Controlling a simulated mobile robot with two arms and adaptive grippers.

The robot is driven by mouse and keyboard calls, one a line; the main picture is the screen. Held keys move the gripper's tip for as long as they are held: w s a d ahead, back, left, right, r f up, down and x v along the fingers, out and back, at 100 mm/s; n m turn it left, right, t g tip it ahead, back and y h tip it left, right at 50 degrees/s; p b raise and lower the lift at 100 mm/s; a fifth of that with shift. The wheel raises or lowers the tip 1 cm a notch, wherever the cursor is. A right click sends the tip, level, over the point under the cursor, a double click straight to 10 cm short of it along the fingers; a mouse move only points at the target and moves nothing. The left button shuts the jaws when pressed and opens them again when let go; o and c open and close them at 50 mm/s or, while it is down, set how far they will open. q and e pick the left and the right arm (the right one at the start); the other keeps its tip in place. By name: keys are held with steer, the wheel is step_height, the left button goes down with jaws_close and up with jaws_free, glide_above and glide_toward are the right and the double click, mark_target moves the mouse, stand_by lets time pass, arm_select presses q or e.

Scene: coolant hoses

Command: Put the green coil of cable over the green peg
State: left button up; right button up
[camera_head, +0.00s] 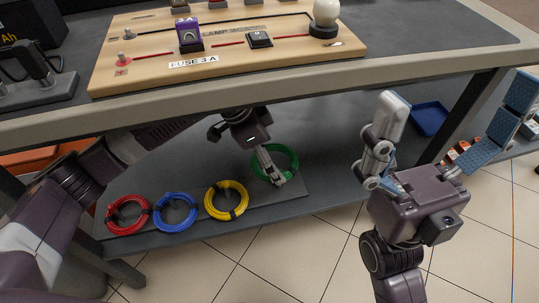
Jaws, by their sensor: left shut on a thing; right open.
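The green coil of cable (292,156) is at the right end of the row of coils, low over the dark board (190,226) on the lower shelf. My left gripper (272,172) reaches under the tabletop and is shut on the green coil, its fingers crossing the ring. I cannot tell whether the coil touches the board. My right gripper (457,92) is at the right, fingers spread wide and empty, apart from the coil. I see no green peg in this view.
Red (113,226), blue (160,218) and yellow (210,205) coils lie left of the green one. The tabletop edge (230,102) overhangs the shelf. A wooden circuit board (120,60) lies on top. A blue tray (429,119) sits on the shelf at right.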

arm_select(q)
steer(key=shift+f, duration=3.95)
steer(key=o, duration=1.1)
steer(key=shift+o, duration=0.2)
steer(key=w+v, duration=0.1)
steer(key=v, duration=0.6)
steer(key=shift+s+r, duration=0.25)
steer(key=shift+s, duration=0.25)
